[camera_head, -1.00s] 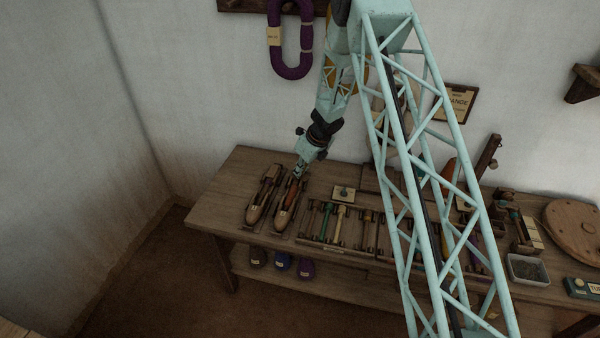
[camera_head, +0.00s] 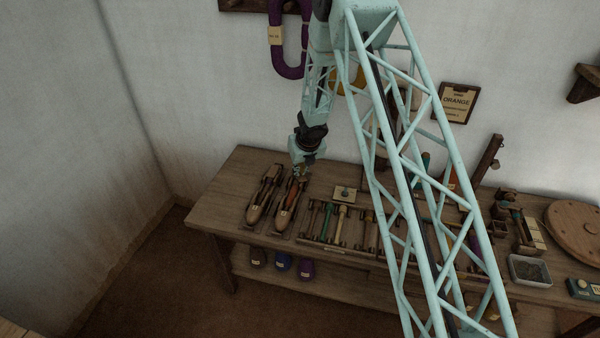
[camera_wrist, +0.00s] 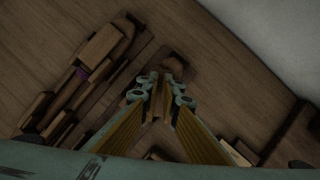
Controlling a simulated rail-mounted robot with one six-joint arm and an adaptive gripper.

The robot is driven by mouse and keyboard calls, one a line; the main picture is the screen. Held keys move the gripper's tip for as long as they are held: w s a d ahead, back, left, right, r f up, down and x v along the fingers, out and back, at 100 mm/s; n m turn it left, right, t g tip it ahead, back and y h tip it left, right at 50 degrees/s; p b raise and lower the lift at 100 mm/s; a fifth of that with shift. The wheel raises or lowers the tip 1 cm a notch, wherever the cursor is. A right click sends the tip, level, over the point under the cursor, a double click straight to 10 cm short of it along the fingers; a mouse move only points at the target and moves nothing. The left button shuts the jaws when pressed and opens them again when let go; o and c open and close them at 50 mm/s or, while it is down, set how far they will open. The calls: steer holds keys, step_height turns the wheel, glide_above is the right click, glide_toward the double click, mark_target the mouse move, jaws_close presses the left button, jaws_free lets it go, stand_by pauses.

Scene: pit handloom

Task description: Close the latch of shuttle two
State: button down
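Two boat-shaped wooden shuttles lie side by side on the left of the bench. The left shuttle (camera_head: 262,197) also shows at the upper left of the wrist view (camera_wrist: 102,46). The right shuttle (camera_head: 286,207) has an orange filling; I cannot read which is shuttle two. My gripper (camera_head: 298,173) points down over the far end of the right shuttle. In the wrist view, my gripper (camera_wrist: 162,88) has its fingertips a small gap apart, around or just above a wooden end (camera_wrist: 174,64). The latch is too small or hidden to make out, and contact cannot be told.
A rack of coloured bobbins (camera_head: 340,225) stands just right of the shuttles. A small tagged block (camera_head: 344,193) sits behind it. A grey tray (camera_head: 529,270) and a round wooden disc (camera_head: 575,230) are at the right. The bench's left end (camera_head: 222,200) is clear.

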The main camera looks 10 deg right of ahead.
steer(key=shift+a+m+h+p, duration=0.15)
steer(key=shift+m+h+p, duration=0.45)
steer(key=shift+m, duration=0.9)
stand_by(0.4)
steer(key=shift+m, duration=0.5)
steer(key=shift+a+m+h+p, duration=0.1)
steer(key=shift+m+h+p, duration=0.5)
steer(key=shift+m+p, duration=0.6)
steer(key=c, duration=3.2)
jaws_free()
steer(key=shift+w, duration=0.1)
steer(key=shift+o, duration=0.2)
steer(key=shift+r, duration=0.1)
steer(key=v, duration=1.2)
steer(key=shift+w, duration=0.2)
